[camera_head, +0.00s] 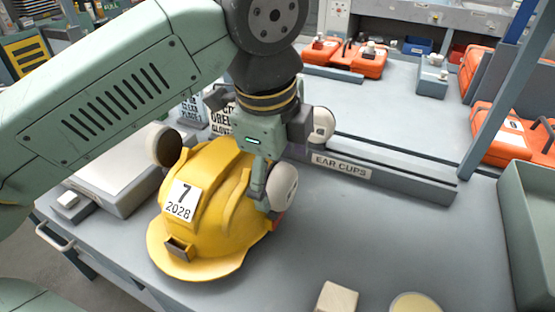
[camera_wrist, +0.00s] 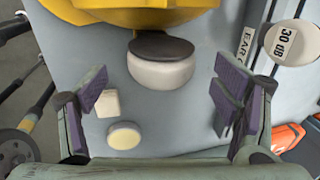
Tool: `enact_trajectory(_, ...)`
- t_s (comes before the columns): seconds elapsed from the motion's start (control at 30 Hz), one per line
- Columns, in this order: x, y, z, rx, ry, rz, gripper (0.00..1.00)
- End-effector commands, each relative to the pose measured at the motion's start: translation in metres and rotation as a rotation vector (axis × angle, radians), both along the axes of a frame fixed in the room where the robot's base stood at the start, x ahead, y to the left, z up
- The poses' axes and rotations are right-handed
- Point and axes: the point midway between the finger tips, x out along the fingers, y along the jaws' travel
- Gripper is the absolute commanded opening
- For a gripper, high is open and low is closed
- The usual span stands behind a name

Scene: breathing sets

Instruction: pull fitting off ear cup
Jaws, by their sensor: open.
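A yellow helmet (camera_head: 215,210) marked "7 2028" sits on the grey bench. A white ear cup (camera_head: 284,186) is at its right side, beside my gripper (camera_head: 262,193). In the wrist view this ear cup (camera_wrist: 162,72) has a dark cushion and lies ahead of and between my spread fingers (camera_wrist: 162,98). The jaws are open, with nothing held between the pads. A dark round cushion (camera_head: 162,147) shows at the helmet's left side. I cannot make out a separate fitting on the cup; my fingers partly hide it in the head view.
A rail labelled "EAR CUPS" (camera_head: 341,165) runs behind the helmet. Another white cup (camera_head: 321,124) stands there, marked "30 dB" in the wrist view (camera_wrist: 291,42). A cream block (camera_head: 337,298) and a pale disc (camera_head: 415,303) lie in front. A grey-green bin (camera_head: 527,235) is right.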

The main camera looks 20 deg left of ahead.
Motion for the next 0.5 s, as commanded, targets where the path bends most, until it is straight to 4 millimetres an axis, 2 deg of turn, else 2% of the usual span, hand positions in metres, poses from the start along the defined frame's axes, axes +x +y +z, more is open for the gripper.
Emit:
enact_trajectory(0.03,0.002,-0.001,-0.015,-0.002,0.001,-0.003,0.82)
enact_trajectory(0.2,0.007,-0.001,-0.036,-0.002,0.000,-0.002,0.82)
enact_trajectory(0.5,0.011,-0.001,-0.047,-0.002,-0.002,-0.002,0.82)
